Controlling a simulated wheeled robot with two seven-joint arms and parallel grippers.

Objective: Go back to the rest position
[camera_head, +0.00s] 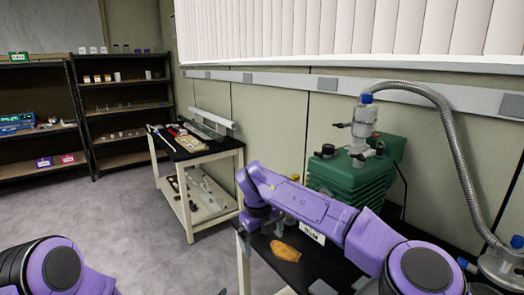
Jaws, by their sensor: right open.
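My right arm (310,205) comes in from the bottom right, purple and black, and reaches out over the black-topped bench (310,262) in front of the green pump (350,180). My right gripper (279,228) is mostly hidden behind and below the arm; it is open, above the bench near an orange-brown flat item (285,251). I see nothing held in it. Only the purple and black joint of my left arm (58,267) shows at the bottom left. My left gripper is out of view.
A metal hose (455,140) arches from the pump's top to a fitting (502,265) at the right. A two-tier cart (190,215) with tools stands against the wall. Dark shelves (125,110) stand at the back left. The grey floor (100,220) at left is clear.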

